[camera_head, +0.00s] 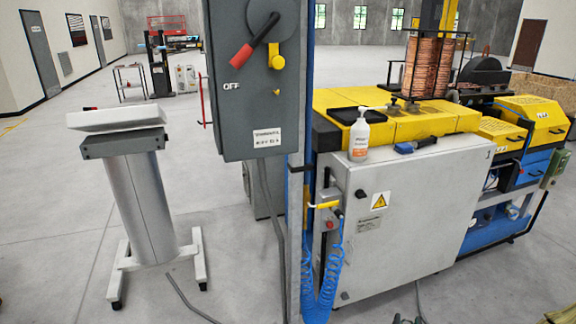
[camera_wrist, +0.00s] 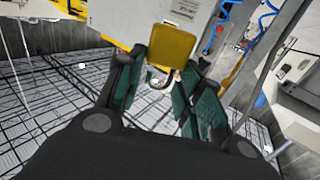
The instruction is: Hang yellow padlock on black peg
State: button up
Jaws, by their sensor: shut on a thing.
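In the wrist view, my gripper (camera_wrist: 165,62) has its two green-padded fingers around the yellow padlock (camera_wrist: 172,46). The yellow body lies at the far end of the fingers, and its metal shackle (camera_wrist: 154,80) points back toward the palm. The padlock is held clear of the floor. My gripper and the held padlock are not clearly visible in the head view. A grey switch box (camera_head: 240,110) there has a red-ended lever (camera_head: 254,45), marked OFF, and a yellow fitting (camera_head: 276,52). I cannot make out the black peg for certain in either view.
A blue-edged post (camera_head: 295,180) stands beside the box, with a blue coiled hose (camera_head: 330,270). Right of it is a grey cabinet (camera_head: 410,200) bearing a white bottle (camera_head: 359,137). A grey pedestal (camera_head: 145,200) stands at left. Floor between pedestal and post is mostly clear.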

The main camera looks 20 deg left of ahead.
jog(key=w+a+r+n+g+y, duration=0.15)
jog(key=w+a+r, duration=0.3)
jog(key=r, duration=0.45)
jog(key=w+a+r+n+y, duration=0.1)
jog(key=w+a+r+y, duration=0.3)
jog(key=r, duration=0.5)
jog(key=w+a+r+n+y, duration=0.15)
jog(key=w+a+r, duration=0.3)
jog(key=r, duration=0.45)
jog(key=s+a+r+n+g+y, duration=0.1)
jog(key=s+a+r, duration=0.2)
jog(key=r, duration=0.6)
jog(key=s+a+r+n+g+y, duration=0.1)
jog(key=s+a+r+n+y, duration=0.1)
jog(key=a+r, duration=0.3)
jog(key=s+a+r+n+g+y, duration=0.1)
jog(key=s+a+r, duration=0.3)
jog(key=r, duration=0.9)
jog(key=shift+a+r+n+g+y, duration=0.25)
jog(key=shift+a+n+g+y, duration=0.1)
jog(key=shift+a+y, duration=0.25)
